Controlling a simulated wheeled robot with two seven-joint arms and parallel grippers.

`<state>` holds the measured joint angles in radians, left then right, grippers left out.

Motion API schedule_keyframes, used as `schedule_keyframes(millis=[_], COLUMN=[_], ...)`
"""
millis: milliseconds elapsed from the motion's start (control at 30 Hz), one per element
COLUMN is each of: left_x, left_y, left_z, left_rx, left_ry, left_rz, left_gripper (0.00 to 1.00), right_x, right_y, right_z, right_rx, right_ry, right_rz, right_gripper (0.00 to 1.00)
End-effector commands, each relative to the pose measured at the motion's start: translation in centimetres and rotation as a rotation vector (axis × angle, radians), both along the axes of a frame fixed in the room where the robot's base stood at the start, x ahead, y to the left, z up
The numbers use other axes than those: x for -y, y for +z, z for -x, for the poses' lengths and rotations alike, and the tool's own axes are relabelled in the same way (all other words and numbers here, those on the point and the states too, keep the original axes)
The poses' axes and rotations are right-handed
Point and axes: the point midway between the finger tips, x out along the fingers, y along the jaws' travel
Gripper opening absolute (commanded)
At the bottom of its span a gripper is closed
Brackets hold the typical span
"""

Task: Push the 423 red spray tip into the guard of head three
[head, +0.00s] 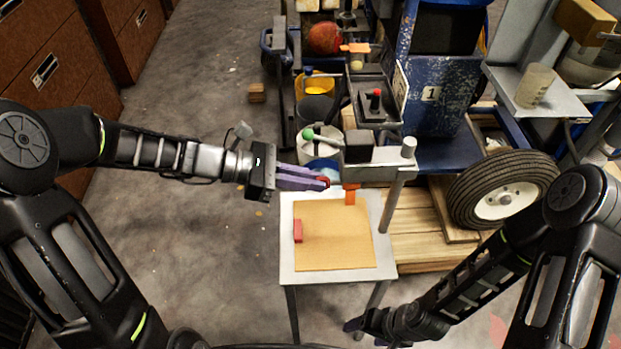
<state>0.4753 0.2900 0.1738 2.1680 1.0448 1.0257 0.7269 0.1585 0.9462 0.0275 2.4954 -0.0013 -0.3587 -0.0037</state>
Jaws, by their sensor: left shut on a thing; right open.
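My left gripper (326,182) is shut on a small red piece (324,179), which looks like the red spray tip; the fingers hide part of it. It is held above the far left part of a small table. An orange guard (351,193) hangs below the near end of the striper's bar, just right of the gripper and apart from it in the picture. I cannot read any number on the tip or head. Another red piece (298,230) lies on the tan mat (340,245). My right gripper (366,334) is open and empty, low by the table's front right leg.
The small white table (386,262) stands in front of the striper. A wheel (497,199) is at right on wooden boards. Floor left of the table is clear.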

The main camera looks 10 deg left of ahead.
Motion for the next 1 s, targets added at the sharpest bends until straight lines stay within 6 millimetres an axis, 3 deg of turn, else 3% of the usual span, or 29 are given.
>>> schedule_keyframes(millis=[1000], left_x=[2.0], left_y=[0.0], left_z=[-0.5], left_rx=[0.0], left_ry=[0.0], left_rz=[0.0], left_gripper=[0.0], right_x=[0.0], right_y=[-0.1], right_z=[0.0], right_rx=[0.0], right_ry=[0.0], right_rz=[0.0], right_gripper=[0.71])
